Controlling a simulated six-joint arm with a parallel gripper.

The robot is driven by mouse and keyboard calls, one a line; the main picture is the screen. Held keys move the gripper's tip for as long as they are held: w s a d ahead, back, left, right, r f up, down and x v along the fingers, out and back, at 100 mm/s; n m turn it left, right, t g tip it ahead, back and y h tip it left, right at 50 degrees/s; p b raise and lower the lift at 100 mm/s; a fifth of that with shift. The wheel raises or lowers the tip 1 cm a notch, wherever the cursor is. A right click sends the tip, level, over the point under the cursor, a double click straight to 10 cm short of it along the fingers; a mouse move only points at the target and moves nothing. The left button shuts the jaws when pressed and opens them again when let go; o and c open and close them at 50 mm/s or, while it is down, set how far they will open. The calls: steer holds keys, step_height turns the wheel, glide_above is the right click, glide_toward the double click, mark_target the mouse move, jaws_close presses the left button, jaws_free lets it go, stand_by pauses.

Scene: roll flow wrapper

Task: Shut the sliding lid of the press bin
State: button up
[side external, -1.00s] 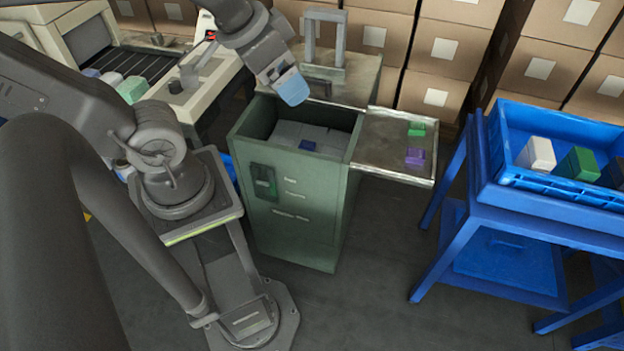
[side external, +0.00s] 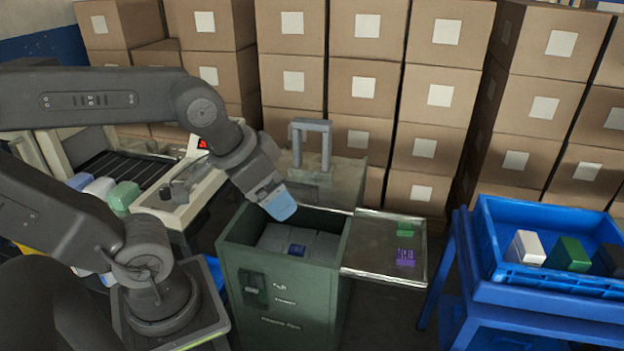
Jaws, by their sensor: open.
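The green press bin (side external: 305,302) stands in the middle with its top open. Grey blocks and one blue block (side external: 297,250) lie inside. A flat panel with an upright grey arch handle (side external: 312,145) lies behind the opening and looks like the sliding lid (side external: 345,172), drawn back. My gripper (side external: 281,206), with pale blue fingertips, points down above the back part of the opening, left of and in front of the handle. It appears empty and apart from the handle. The gap between its fingers is hard to see.
A metal side shelf (side external: 375,262) right of the bin holds a green block (side external: 404,229) and a purple block (side external: 405,257). A blue crate (side external: 490,262) on a blue stand is farther right. A conveyor machine (side external: 205,180) stands left. Stacked cartons (side external: 365,90) close off the back.

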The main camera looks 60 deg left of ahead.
steer(key=shift+w+r, duration=0.1)
steer(key=shift+c, duration=0.7)
steer(key=w+a, duration=0.1)
steer(key=w, duration=0.1)
steer(key=w+a+r+m+g, duration=0.1)
steer(key=w+a, duration=0.1)
steer(key=w, duration=0.1)
steer(key=w+a+r+m, duration=0.1)
steer(key=w+a, duration=0.1)
steer(key=w, duration=0.1)
steer(key=shift+w+r+y, duration=0.1)
steer(key=shift+y, duration=0.3)
steer(key=c, duration=0.5)
steer(key=m+g, duration=0.5)
steer(key=m, duration=0.2)
glide_above(299, 184)
step_height(299, 184, down, 17)
steer(key=shift+h, duration=0.4)
step_height(299, 184, down, 13)
steer(key=shift+w+a+f, duration=0.1)
steer(key=shift+c, duration=0.3)
jaws_close()
